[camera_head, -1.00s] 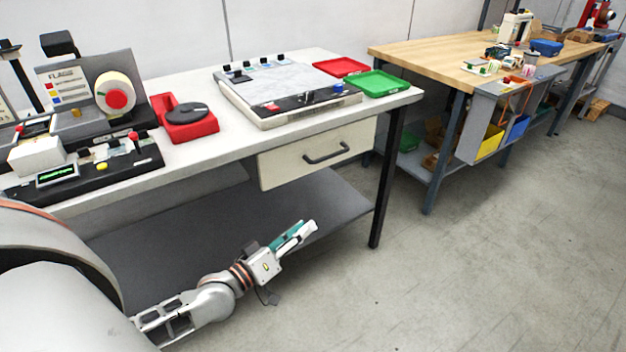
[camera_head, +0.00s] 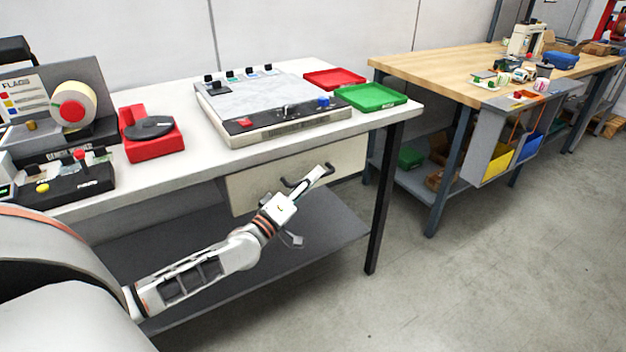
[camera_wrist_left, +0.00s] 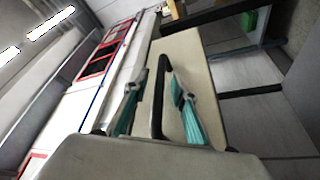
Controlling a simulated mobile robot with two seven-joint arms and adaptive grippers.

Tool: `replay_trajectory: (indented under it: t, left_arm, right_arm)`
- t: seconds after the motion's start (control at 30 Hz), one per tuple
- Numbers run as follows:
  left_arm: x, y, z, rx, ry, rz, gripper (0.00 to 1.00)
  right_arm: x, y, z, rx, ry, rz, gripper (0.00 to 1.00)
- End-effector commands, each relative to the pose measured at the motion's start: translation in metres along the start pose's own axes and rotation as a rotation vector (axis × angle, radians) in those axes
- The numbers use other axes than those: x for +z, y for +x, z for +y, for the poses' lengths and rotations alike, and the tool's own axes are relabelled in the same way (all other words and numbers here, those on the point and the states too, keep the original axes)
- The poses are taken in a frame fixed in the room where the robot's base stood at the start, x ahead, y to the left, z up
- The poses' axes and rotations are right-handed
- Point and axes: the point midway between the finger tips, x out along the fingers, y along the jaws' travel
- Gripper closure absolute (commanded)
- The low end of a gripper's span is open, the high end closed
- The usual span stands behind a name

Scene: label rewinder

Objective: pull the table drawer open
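The drawer (camera_head: 245,190) has a cream front under the white table and sits flush beneath the tabletop, with no visible gap. Its dark bar handle (camera_wrist_left: 159,90) shows in the left wrist view; in the head view my gripper partly covers it. My left gripper (camera_head: 312,180) is at the drawer front. In the left wrist view its two teal-padded fingers (camera_wrist_left: 156,86) are spread apart, one on each side of the handle, with gaps visible. It is open around the bar. My right gripper is not in view.
The white table (camera_head: 190,165) carries a marble-topped unit (camera_head: 260,100), red and green trays (camera_head: 370,97), and a red holder (camera_head: 150,135). A dark lower shelf (camera_head: 320,235) lies below the arm. A black table leg (camera_head: 380,200) stands right of the drawer. The floor in front is clear.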

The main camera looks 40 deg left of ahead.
Motion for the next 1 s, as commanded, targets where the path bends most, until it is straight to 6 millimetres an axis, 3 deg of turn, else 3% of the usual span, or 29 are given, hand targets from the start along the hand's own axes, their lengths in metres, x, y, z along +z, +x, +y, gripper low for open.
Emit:
replay_trajectory:
  t: [0.27, 0.4, 0.77, 0.93, 1.0]
  left_arm:
    - [0.000, 0.002, 0.000, 0.000, 0.000, -0.001, 0.74]
    - [0.000, 0.002, 0.000, 0.000, 0.000, -0.001, 1.00]
    - [0.005, 0.000, 0.007, 0.003, -0.002, 0.000, 1.00]
    - [0.022, -0.006, 0.025, 0.007, -0.004, 0.000, 1.00]
    - [0.032, -0.011, 0.034, 0.007, -0.006, 0.001, 1.00]
  right_arm:
    - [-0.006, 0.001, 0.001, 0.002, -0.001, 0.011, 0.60]
    - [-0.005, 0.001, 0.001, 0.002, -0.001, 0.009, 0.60]
    - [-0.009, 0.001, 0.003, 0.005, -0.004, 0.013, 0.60]
    - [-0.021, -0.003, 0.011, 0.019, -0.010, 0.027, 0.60]
    - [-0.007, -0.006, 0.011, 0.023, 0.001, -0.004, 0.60]
